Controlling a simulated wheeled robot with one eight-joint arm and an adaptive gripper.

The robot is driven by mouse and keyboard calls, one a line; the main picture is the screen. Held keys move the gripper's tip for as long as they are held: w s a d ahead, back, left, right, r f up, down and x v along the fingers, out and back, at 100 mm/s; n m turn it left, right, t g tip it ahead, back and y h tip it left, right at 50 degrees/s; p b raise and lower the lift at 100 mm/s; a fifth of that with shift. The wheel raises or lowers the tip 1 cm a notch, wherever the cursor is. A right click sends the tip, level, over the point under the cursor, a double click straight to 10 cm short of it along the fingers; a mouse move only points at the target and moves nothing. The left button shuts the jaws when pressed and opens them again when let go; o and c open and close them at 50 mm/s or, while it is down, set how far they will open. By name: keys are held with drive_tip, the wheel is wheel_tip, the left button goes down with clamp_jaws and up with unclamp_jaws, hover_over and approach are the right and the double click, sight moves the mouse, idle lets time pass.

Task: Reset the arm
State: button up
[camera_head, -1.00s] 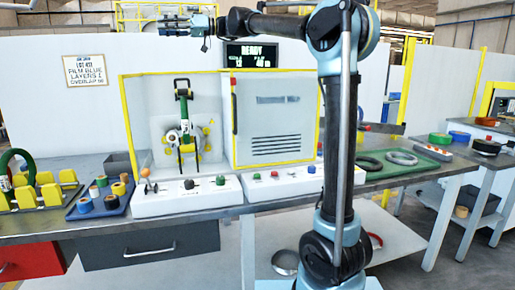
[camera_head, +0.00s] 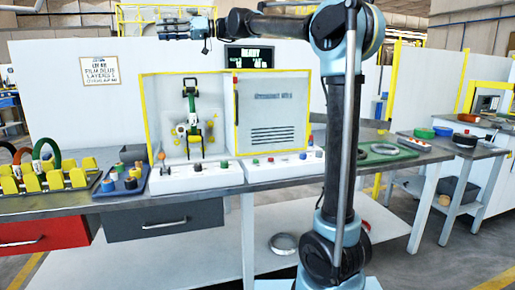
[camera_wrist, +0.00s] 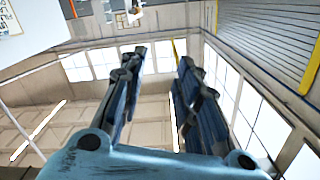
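My gripper (camera_head: 188,28) is raised high at the upper left in the head view, well above the workbench and pointing left. In the wrist view my gripper (camera_wrist: 155,75) shows its two dark fingers apart, with nothing between them. My arm stands upright at the right of centre and bends left at the top. It hides part of the bench behind it.
The wrapping machine (camera_head: 193,125) and its yellow-edged cabinet (camera_head: 272,122) stand on the bench under a READY display (camera_head: 249,57). A yellow rack (camera_head: 45,180) with coils and a blue tray (camera_head: 121,183) of small rolls are at left. A green mat (camera_head: 403,153) holds rings at right.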

drive_tip(key=s+d+f+m+t+h, duration=0.2)
drive_tip(key=s+d+f+m+h, duration=0.3)
drive_tip(key=d+f, duration=1.2)
drive_tip(key=s+d+f+m+t+h, duration=0.2)
drive_tip(key=s+d+f+m+h, duration=0.4)
drive_tip(key=s+d+f, duration=0.6)
drive_tip(key=s+d+f+m+t+h, duration=0.3)
drive_tip(key=s+d+f+m+h, duration=0.3)
drive_tip(key=d+f, duration=1.6)
wheel_tip(320, 180, down, 11)
drive_tip(key=shift+s+d+r, duration=0.15)
drive_tip(key=shift+s+d, duration=0.15)
drive_tip(key=shift+s, duration=0.9)
drive_tip(key=shift+w+f, duration=0.2)
drive_tip(key=shift+w, duration=0.3)
